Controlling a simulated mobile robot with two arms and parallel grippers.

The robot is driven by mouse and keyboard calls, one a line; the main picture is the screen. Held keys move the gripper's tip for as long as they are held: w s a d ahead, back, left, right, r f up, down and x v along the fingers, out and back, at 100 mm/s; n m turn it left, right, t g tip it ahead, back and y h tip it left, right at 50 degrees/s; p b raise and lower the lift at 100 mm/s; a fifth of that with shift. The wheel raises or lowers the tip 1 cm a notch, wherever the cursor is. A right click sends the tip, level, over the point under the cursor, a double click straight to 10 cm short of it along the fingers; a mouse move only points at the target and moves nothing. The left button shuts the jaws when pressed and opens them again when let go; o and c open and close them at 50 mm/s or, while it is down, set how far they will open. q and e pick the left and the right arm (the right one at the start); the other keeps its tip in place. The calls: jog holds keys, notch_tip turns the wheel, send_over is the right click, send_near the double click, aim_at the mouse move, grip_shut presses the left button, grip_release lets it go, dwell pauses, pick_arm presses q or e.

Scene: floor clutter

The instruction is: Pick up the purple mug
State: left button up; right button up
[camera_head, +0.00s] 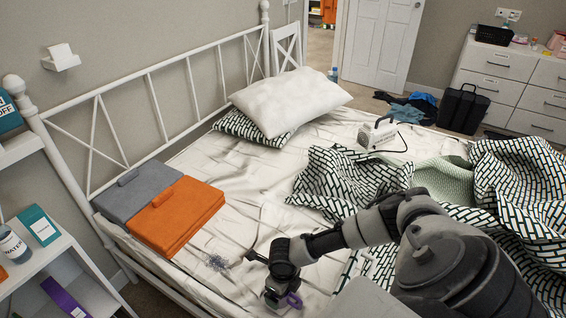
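A small purple loop (293,300) shows at the right side of my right gripper (274,298), low in the middle of the head view. It may be part of the purple mug, but no whole mug can be made out. My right arm comes in from the lower right, and its gripper points down over the near edge of the bed. The fingers are small and dark, and whether they are open or shut on something cannot be told. My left gripper is not in view.
A white shelf (60,250) stands at the left.

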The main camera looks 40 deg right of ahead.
jog(key=shift+f, duration=0.55)
